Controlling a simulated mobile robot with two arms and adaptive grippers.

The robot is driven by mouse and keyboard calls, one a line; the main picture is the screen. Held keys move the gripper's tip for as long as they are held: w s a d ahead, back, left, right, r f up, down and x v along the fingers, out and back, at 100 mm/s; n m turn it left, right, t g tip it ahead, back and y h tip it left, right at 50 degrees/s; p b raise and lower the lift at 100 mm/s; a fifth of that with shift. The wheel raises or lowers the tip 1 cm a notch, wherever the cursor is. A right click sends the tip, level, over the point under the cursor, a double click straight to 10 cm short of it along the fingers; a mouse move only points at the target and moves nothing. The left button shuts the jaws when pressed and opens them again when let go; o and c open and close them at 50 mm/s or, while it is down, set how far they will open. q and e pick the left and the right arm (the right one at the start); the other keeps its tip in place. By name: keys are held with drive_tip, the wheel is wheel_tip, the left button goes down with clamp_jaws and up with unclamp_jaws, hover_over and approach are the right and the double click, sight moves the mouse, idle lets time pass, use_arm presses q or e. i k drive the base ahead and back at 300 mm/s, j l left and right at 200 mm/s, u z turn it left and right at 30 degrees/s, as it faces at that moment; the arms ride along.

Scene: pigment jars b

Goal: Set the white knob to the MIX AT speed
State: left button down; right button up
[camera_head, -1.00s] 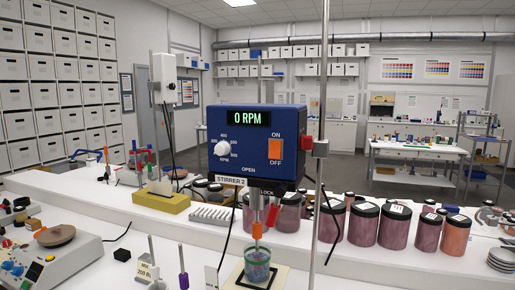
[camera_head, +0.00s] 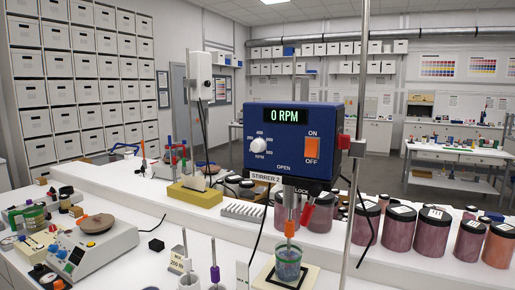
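The white knob (camera_head: 259,148) is on the front of the blue stirrer (camera_head: 340,130). A dial of small numbers and the word RPM surround it; its pointer is too small to read surely. The display (camera_head: 287,115) reads 0 RPM. An orange rocker switch (camera_head: 311,148) sits to the right, between ON and OFF. Below the stirrer stands a cup (camera_head: 288,264) with dark contents, under an orange-collared shaft (camera_head: 290,229). Neither of my grippers is in view.
A metal post (camera_head: 357,190) stands right of the stirrer. Dark-lidded pigment jars (camera_head: 398,230) line the bench at right. A yellow block (camera_head: 195,194) and a balance (camera_head: 92,248) stand at left. Upright tools with purple and white handles stand in front.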

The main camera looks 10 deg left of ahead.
sight(259, 146)
drive_tip(key=u, duration=0.85)
drive_tip(key=j+z, duration=0.2)
drive_tip(key=j, duration=0.4)
drive_tip(key=k+j+z, duration=0.1)
drive_tip(key=j+z, duration=0.15)
drive_tip(key=j, duration=0.3)
